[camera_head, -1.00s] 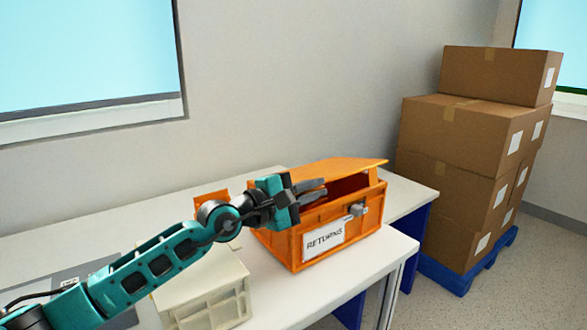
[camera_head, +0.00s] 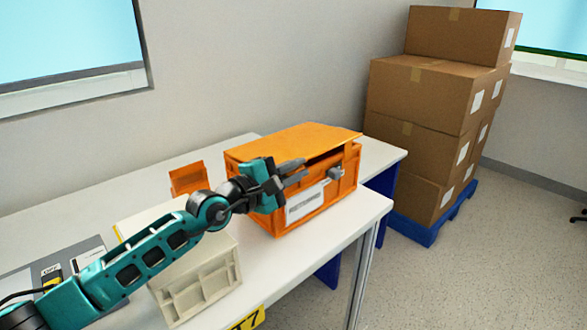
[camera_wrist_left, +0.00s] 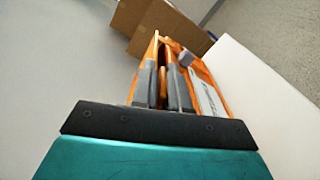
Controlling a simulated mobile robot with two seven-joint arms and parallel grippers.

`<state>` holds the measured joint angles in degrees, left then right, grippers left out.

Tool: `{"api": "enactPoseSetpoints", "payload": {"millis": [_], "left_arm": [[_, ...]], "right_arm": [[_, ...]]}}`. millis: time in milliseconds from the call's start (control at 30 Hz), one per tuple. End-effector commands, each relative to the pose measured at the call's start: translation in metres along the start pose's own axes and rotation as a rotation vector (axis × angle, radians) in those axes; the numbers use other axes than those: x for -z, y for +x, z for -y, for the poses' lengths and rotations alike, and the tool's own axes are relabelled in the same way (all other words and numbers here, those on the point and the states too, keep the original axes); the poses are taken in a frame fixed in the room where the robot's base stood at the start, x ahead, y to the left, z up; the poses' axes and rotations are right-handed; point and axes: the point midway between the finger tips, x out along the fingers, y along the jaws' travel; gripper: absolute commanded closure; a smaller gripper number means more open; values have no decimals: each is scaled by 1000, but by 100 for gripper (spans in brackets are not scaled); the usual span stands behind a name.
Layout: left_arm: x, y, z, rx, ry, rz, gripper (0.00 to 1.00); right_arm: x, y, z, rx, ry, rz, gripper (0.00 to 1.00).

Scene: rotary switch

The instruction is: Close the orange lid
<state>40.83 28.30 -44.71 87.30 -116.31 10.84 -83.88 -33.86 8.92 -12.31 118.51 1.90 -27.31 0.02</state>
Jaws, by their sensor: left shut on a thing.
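The orange lid (camera_head: 290,140) lies over the orange box (camera_head: 318,214), which has a white label (camera_head: 306,204) and a grey latch (camera_head: 335,173) on its front. The lid is almost level, with a narrow dark gap under its front edge towards the right. My left gripper (camera_head: 296,171) is at the front edge of the lid, shut on it. In the left wrist view the two grey fingers (camera_wrist_left: 163,85) point along the box, with orange between and beyond them. The fingers hide part of the edge. My right gripper is not in view.
A cream crate (camera_head: 195,280) stands under my left arm on the white table (camera_head: 375,207). A small orange piece (camera_head: 187,178) is behind it. Stacked cardboard boxes (camera_head: 425,120) stand on a blue pallet (camera_head: 432,232) at the right. The wall is behind the table.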

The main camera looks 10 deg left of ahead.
Motion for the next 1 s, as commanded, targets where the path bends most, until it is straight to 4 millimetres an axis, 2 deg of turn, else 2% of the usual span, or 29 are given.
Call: {"api": "enactPoseSetpoints", "payload": {"millis": [33,67,233,500,633,767,1000], "left_arm": [[1,0,1,2,-7,-2,100],[1,0,1,2,-7,-2,85],[1,0,0,1,-4,-2,69],[0,-1,-1,0,-1,-1,68],[1,-11,-1,1,-1,-2,68],[1,-34,-1,2,1,-3,68],[2,-90,1,5,0,-4,68]], "right_arm": [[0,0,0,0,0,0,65],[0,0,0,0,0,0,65],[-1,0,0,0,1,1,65],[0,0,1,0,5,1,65],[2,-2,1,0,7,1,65],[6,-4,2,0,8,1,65],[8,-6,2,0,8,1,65]]}}
